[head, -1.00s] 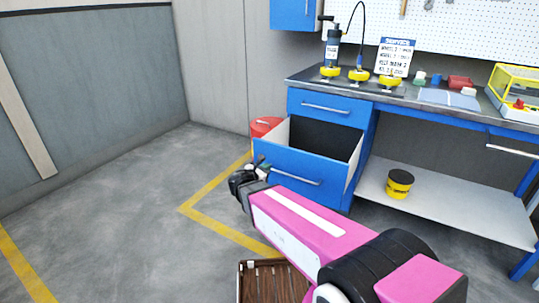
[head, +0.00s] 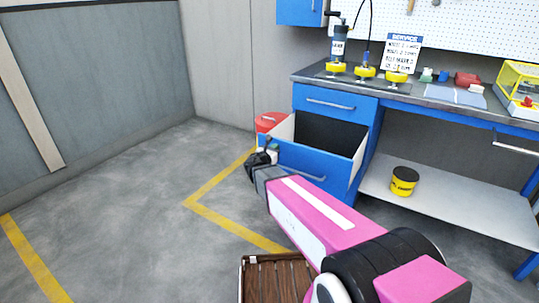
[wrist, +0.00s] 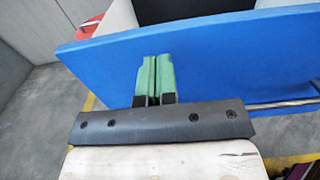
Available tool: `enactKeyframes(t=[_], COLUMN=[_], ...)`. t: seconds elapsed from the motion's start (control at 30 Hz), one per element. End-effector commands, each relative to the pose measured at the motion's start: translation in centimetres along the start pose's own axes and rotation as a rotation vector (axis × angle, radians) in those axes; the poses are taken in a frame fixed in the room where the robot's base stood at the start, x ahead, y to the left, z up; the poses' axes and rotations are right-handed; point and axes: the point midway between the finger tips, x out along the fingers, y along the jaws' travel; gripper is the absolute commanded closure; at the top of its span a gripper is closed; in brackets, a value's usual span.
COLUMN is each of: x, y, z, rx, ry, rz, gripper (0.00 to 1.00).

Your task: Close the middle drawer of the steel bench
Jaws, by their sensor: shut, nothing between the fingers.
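The blue steel bench has an open drawer (head: 325,171) below its shut top drawer (head: 335,104). The open drawer has a blue front, a metal bar handle, pale sides and a dark inside. My gripper (head: 270,150) is at the left end of this drawer's front. In the wrist view the drawer front (wrist: 215,62) spans the picture as a tilted blue panel. My green fingers (wrist: 154,78) are together and empty against the panel, left of the handle (wrist: 285,103). I cannot tell whether they touch it. Whatever lies under the open drawer is mostly hidden.
A red container (head: 268,122) stands left of the bench, behind the drawer. A yellow tub with a black lid (head: 404,181) sits on the lower shelf (head: 450,208). A brown slatted crate (head: 275,281) is near my arm. The floor to the left is clear.

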Motion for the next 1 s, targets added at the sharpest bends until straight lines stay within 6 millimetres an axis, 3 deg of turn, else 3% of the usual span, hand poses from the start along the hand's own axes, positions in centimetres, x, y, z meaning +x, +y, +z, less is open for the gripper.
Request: enactKeyframes(t=[0.23,0.77,1.0], x=[2.2,2.8,5.9], y=[0.0,0.0,0.1], z=[0.0,0.0,-0.1], rx=[0.000,0.000,0.000], ry=[0.000,0.000,0.000], rz=[0.000,-0.001,-0.002], gripper=[1.00,1.00,1.00])
